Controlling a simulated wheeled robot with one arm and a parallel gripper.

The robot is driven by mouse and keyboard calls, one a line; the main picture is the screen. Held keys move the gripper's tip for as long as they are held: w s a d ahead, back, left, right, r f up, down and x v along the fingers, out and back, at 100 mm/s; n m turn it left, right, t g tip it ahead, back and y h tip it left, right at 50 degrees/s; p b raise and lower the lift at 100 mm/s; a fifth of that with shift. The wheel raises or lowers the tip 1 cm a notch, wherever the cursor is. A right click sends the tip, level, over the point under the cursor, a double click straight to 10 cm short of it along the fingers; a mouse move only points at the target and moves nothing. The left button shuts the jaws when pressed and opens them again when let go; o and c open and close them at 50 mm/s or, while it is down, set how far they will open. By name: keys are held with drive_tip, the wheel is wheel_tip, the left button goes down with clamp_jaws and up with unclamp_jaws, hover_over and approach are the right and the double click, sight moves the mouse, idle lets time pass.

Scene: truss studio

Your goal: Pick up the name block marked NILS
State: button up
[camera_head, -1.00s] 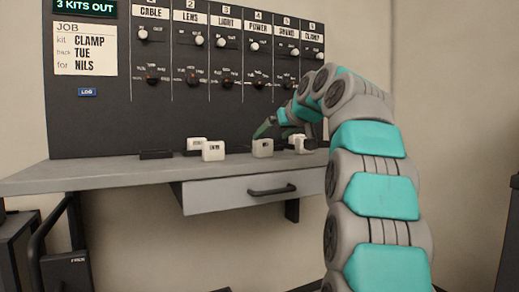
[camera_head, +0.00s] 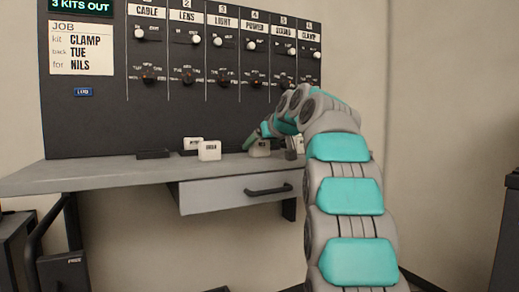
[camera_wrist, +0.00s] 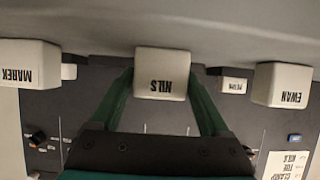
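The white NILS block (camera_wrist: 161,73) is in the middle of the wrist view, its lettering upside down. My gripper (camera_wrist: 161,90) has one green finger on each side of it; the fingers look open, close to the block's sides, and I cannot tell whether they touch it. In the head view the block (camera_head: 260,149) stands on the grey shelf (camera_head: 120,172), partly hidden by my gripper (camera_head: 255,139).
The EWAN block (camera_wrist: 283,85) and MAREK block (camera_wrist: 28,64) stand on either side of NILS, with smaller-looking white blocks (camera_wrist: 233,85) behind. A black panel with knobs (camera_head: 200,110) rises behind the shelf. A drawer (camera_head: 240,190) hangs below.

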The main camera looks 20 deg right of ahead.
drive_tip(key=c, duration=1)
drive_tip(key=shift+w+r+p, duration=0.1)
drive_tip(key=shift+r+p, duration=0.55)
drive_tip(key=shift+r, duration=1.05)
